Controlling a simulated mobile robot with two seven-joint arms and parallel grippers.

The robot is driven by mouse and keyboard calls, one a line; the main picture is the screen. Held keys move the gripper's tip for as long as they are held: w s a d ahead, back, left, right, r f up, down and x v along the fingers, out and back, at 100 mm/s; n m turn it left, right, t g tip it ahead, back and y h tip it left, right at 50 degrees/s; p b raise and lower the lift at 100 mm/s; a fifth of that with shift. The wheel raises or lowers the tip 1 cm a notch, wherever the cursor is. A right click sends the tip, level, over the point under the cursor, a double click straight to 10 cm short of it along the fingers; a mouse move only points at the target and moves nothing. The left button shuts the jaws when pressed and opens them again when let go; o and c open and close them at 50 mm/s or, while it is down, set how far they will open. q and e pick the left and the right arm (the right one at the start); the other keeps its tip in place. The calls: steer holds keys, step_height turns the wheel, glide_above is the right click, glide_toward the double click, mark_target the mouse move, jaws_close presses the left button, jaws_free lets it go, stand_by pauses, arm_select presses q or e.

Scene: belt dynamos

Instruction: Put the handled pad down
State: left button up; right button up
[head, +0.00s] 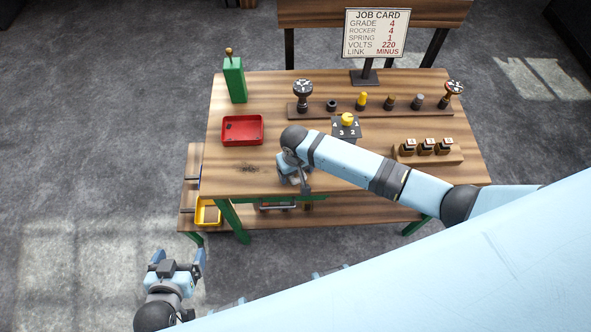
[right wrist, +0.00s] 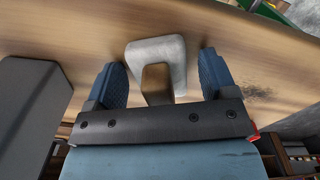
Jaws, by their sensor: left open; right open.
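The fingers are spread with a gap on each side of the handle. I take it for the handled pad's; its lower part is hidden behind the gripper body. In the head view my right gripper (head: 293,178) is low at the front of the wooden table (head: 255,180), and the pad cannot be made out clearly there. My left gripper (head: 178,262) is open and empty over the floor, left of the table.
A red tray (head: 242,144) and a green box (head: 235,80) stand on the table's left side. A rack (head: 375,107) with several small parts runs along the back. A yellow bin (head: 208,222) sits below.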

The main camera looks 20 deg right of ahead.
step_height(320, 180, up, 12)
steer(key=shift+r+p, duration=0.15)
steer(key=shift+p, duration=0.35)
steer(key=s+a+f+n+t+y, duration=0.1)
steer(key=s+a+f+t+y, duration=0.3)
steer(key=s, duration=0.4)
steer(key=s+d+n+t, duration=0.1)
steer(key=s+d+t, duration=0.6)
steer(key=s+d, duration=0.2)
steer(key=shift+r+h, duration=0.3)
steer(key=shift+r, duration=0.1)
step_height(320, 180, up, 6)
steer(key=p, duration=0.7)
steer(key=shift+d+r, duration=0.15)
steer(key=shift+r, duration=0.1)
